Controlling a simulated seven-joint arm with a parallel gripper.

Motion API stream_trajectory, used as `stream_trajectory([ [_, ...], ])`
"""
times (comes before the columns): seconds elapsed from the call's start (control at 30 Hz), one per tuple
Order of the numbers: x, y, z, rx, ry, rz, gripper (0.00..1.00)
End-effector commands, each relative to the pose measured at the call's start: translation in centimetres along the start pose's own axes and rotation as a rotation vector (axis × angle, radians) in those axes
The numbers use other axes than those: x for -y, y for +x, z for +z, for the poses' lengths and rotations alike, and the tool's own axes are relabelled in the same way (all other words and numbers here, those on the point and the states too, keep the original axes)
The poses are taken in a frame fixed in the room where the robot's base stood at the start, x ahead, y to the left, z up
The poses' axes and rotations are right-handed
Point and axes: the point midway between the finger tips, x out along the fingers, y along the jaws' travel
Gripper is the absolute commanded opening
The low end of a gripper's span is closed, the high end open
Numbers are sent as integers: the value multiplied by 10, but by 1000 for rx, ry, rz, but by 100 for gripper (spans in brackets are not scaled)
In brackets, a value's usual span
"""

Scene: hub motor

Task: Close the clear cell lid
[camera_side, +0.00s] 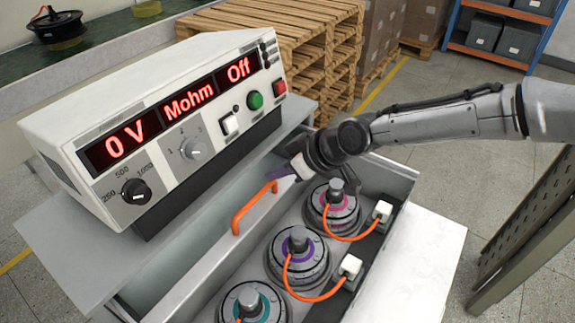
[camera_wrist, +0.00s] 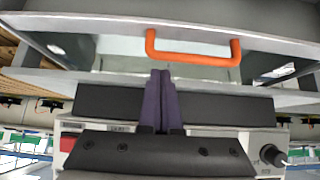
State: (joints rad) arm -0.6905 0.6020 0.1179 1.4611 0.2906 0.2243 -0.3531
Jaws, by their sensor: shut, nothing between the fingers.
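The clear cell lid shows as a pale front bar (camera_side: 215,250) with an orange handle (camera_side: 254,207), along the tester side of the cell. Its clear pane is hard to make out. The cell's motors stand uncovered to the right of the bar. In the wrist view the orange handle (camera_wrist: 193,58) runs across the upper middle. My gripper (camera_side: 280,172) is by the far end of the handle, not holding it. In the wrist view its dark purple fingers (camera_wrist: 161,75) are shut together and empty, with tips just below the handle in the picture.
A white tester (camera_side: 160,120) reads "0 V", "Mohm" and "Off" beside the cell. Hub motors (camera_side: 298,258) with orange cables and white plugs (camera_side: 349,266) sit in the cell. Wooden pallets (camera_side: 290,40) stand behind. A perforated panel (camera_side: 525,220) stands at the right.

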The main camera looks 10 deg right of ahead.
Motion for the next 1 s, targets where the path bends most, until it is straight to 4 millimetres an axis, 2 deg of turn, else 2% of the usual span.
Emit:
stream_trajectory([
  [0.13,0,22,0,-1,0,0,0],
  [0.37,0,38,-1,-2,1,0,0],
  [0.77,0,39,-1,-2,1,0,0],
  [1.0,0,32,6,0,2,0,0],
])
